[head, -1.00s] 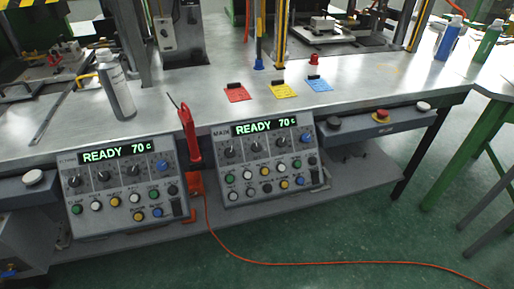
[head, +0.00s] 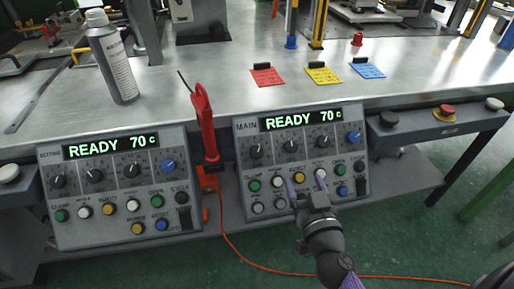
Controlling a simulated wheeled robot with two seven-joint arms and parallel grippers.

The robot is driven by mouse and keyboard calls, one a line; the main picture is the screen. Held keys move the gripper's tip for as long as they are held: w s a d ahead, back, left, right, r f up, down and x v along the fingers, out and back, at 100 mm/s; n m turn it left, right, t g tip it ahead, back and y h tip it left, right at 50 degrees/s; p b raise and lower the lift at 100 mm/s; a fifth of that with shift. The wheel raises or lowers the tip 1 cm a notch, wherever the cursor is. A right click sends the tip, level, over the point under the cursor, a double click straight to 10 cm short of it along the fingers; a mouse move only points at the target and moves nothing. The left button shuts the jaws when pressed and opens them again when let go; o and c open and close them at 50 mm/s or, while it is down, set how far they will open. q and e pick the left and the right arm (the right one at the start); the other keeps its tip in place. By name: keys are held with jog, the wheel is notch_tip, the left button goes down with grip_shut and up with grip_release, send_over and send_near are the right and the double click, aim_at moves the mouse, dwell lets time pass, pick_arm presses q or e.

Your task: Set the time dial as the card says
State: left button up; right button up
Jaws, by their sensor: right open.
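The right panel (head: 240,160), marked MAIN, reads READY 70 c. The left panel (head: 48,205) also reads READY 70 c. Red (head: 267,77), yellow (head: 322,75) and blue (head: 367,70) cards lie on the bench; their writing is unreadable. My right gripper (head: 305,181) is open and empty before the right panel's buttons, below the dials. My left gripper is out of view.
A red tool (head: 205,120) with a thin tip stands between the panels, with an orange cable running along the floor. A spray bottle (head: 113,65) stands on the bench at left. A red button (head: 446,111) sits on the front edge at right. The bench before the cards is clear.

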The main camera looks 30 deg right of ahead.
aim_at(292, 149)
jog(key=p+x, duration=0.1)
jog(key=x, duration=0.8)
jog(key=shift+w+d+r, duration=0.1)
jog(key=shift+w+d, duration=0.1)
grip_shut()
